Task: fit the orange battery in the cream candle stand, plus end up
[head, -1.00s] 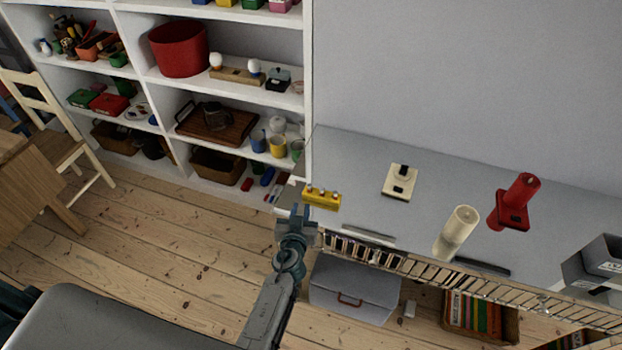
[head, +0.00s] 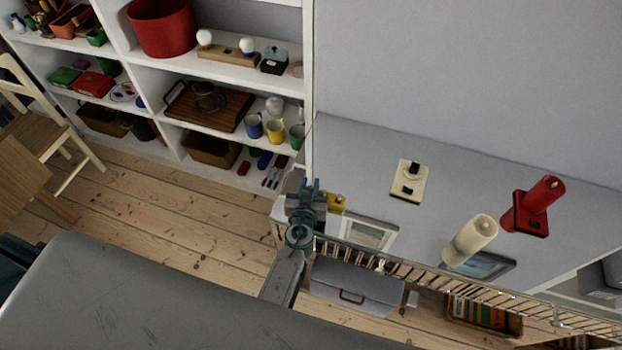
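The cream candle (head: 470,240) stands at the front of the grey top; its base is hard to make out. A separate cream plate (head: 409,181) with black fittings lies further back. My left gripper (head: 312,187) is over the top's left front corner, well left of the cream candle. My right gripper is out of view.
A red candle (head: 540,199) on a red holder stands right of the cream candle. Two framed pictures (head: 368,234) are at the front edge, above a slatted rail (head: 440,275). White shelves (head: 225,70) full of objects stand at left. The back of the grey top is clear.

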